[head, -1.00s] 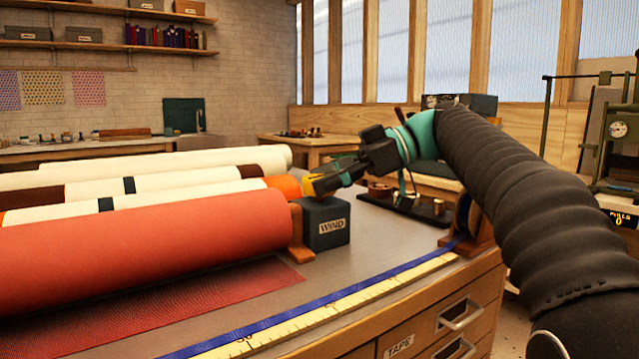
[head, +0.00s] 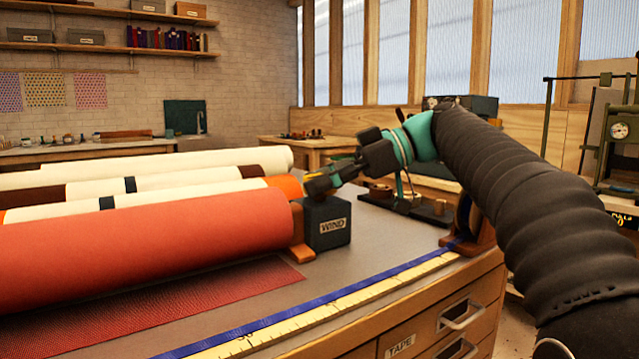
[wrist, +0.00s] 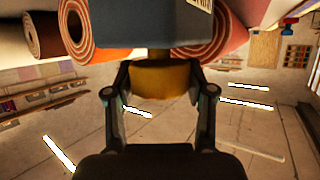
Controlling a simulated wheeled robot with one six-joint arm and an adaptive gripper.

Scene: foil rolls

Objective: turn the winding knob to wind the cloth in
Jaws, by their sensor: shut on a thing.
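The red cloth roll (head: 150,245) lies along the table, with a flat strip of red cloth (head: 190,302) spread in front of it. At its right end stands the dark winding box (head: 325,223) marked WIND; it also shows at the top of the wrist view (wrist: 130,22). The yellow-brown winding knob (wrist: 165,80) sticks out of the box on a short shaft. My gripper (head: 318,184) is shut on the knob, one finger on each side of it. In the head view the fingers mostly hide the knob.
Several cream rolls (head: 200,158) lie behind the red one. A blue-edged yellow measuring tape (head: 330,308) runs along the table's front edge. A brown stand (head: 475,220) is at the right corner, and small spools (head: 410,205) sit behind my gripper.

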